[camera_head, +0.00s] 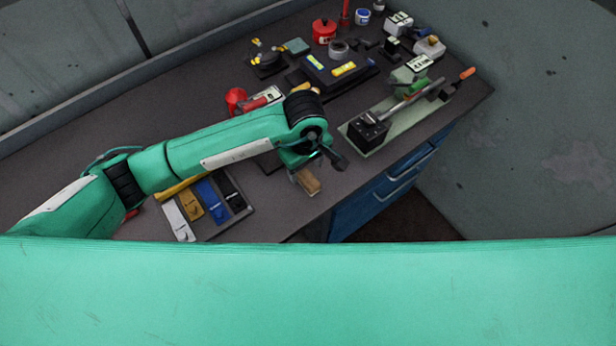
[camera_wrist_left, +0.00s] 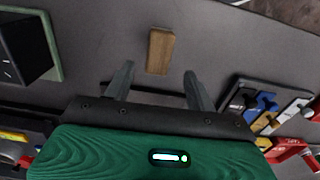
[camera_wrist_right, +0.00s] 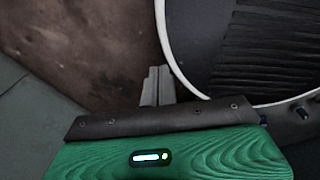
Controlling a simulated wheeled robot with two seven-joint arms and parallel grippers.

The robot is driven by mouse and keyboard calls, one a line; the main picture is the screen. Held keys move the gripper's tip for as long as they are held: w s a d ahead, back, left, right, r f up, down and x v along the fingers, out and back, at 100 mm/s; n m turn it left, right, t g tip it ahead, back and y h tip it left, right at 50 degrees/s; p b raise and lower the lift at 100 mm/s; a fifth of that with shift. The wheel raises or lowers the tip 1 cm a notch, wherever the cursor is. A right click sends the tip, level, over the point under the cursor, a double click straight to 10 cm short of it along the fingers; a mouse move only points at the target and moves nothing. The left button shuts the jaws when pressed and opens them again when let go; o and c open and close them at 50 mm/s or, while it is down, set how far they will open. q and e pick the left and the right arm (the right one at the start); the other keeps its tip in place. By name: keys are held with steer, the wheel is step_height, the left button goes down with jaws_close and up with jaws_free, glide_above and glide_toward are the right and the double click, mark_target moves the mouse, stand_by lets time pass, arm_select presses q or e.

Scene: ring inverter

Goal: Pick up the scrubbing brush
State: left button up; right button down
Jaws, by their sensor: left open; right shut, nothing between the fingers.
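The scrubbing brush seems to be the wooden block (camera_head: 309,181) near the table's front edge, partly hidden by my left gripper (camera_head: 300,172). In the left wrist view the block (camera_wrist_left: 161,50) lies on the grey tabletop, just beyond and between the open fingertips of my left gripper (camera_wrist_left: 157,82). The fingers are apart and empty, and I see no contact with the block. Bristles are not visible. My right gripper (camera_wrist_right: 155,85) is shut and empty in the right wrist view, and is out of the head view.
A green-based fixture with a black block (camera_head: 370,130) stands right of the left gripper. A tray with coloured pieces (camera_head: 207,200) lies to the left. Red, black and yellow items crowd the back. Bare tabletop (camera_head: 265,215) lies left of the wooden block.

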mark_target(308, 178)
arm_select(q)
steer(key=shift+f, duration=0.2)
steer(key=f+p, duration=0.1)
steer(key=f, duration=0.1)
steer(key=f+p, duration=0.2)
steer(key=shift+s+d+f, duration=0.1)
steer(key=shift+d+f, duration=0.05)
steer(key=shift+d, duration=0.05)
steer(key=shift+f, duration=0.35)
steer(key=c, duration=1.1)
arm_select(e)
steer(key=r, duration=0.2)
steer(key=w+r, duration=0.1)
steer(key=shift+a+r, duration=0.1)
steer(key=shift+a, duration=0.3)
